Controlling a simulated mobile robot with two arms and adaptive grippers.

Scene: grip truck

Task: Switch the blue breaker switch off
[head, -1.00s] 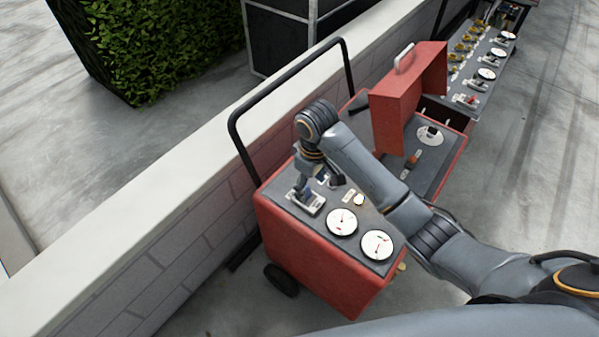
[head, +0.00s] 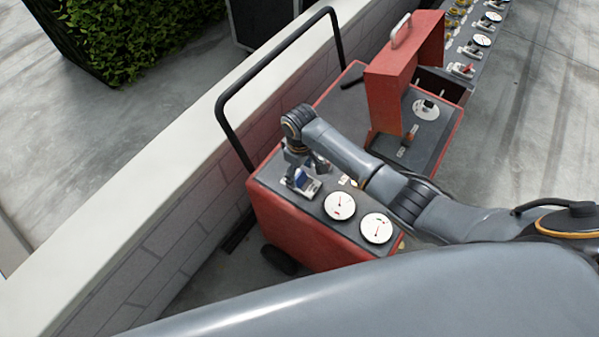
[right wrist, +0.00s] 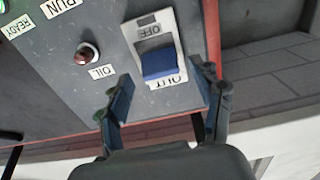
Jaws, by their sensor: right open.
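The blue breaker switch (right wrist: 159,64) sits on a white plate (right wrist: 138,27) marked OFF at one end in the right wrist view. The blue lever lies toward the end away from the OFF mark. In the head view the blue switch (head: 301,178) is on the grey top of the red cart, partly under my right gripper (head: 305,170). In the right wrist view my right gripper (right wrist: 163,100) is open, with one finger on each side of the switch's plate and nothing between them clearly gripped. My left gripper is not in view.
The red cart (head: 305,230) also carries two white gauges (head: 340,205) and a raised red lid (head: 392,90). A black handle bar (head: 262,68) and a low wall (head: 180,165) stand beside it. A red indicator lamp (right wrist: 87,53) is near the switch.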

